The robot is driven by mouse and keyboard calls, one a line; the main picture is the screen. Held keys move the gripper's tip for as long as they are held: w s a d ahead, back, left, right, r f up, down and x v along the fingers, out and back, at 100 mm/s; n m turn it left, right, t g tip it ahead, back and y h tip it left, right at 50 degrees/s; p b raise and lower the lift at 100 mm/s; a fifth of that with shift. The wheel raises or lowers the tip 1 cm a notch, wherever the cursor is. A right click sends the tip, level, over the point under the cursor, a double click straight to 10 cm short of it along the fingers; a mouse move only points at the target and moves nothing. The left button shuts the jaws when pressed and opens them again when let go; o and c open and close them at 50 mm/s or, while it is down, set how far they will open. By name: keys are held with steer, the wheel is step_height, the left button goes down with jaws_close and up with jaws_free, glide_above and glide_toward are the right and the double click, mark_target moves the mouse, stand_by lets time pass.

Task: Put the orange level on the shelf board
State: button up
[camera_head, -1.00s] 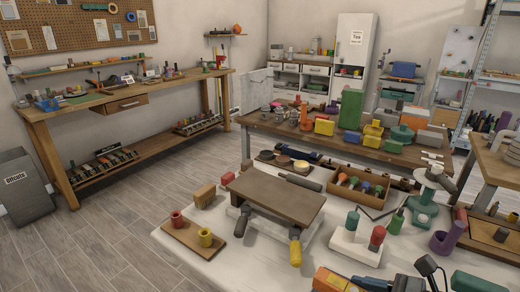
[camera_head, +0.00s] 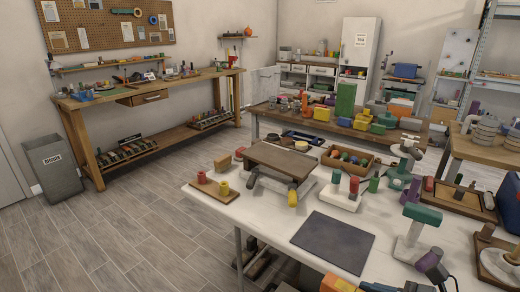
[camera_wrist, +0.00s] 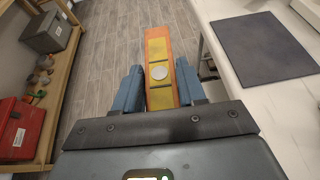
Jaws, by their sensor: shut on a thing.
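The orange level (camera_wrist: 158,50) has a yellow face with a pale round spot and shows in the wrist view. My gripper (camera_wrist: 160,80) is shut on it, with one blue finger on each side. The level points away from my wrist above the floor, left of the white table. In the head view the orange end of the level (camera_head: 338,284) shows at the bottom edge; most of my gripper is cut off there. Several wooden boards and shelves are in view; I cannot tell for sure which is the shelf board.
The white table (camera_head: 275,228) holds a dark mat (camera_head: 333,242), a brown board on a stand (camera_head: 283,160) and several tools. A wooden shelf unit (camera_wrist: 52,95) with a red box (camera_wrist: 18,130) and a grey bin (camera_wrist: 48,33) stands at left in the wrist view. Floor between is clear.

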steer(key=shift+s+f, duration=0.1)
steer(key=shift+s, duration=0.35)
steer(key=shift+w+d+f+m+t+h, duration=0.15)
steer(key=shift+w+f+m+h, duration=0.1)
steer(key=shift+f, duration=0.15)
steer(key=shift+w+d+f+m+t+h, duration=0.15)
steer(key=shift+f+m, duration=0.1)
steer(key=shift+f, duration=0.15)
step_height(320, 180, down, 13)
steer(key=s+m+t+h, duration=0.1)
steer(key=m+t+h, duration=0.3)
steer(key=m+h, duration=0.5)
steer(key=shift+d+h, duration=0.15)
steer(key=shift+h, duration=0.25)
steer(key=shift+s, duration=0.1)
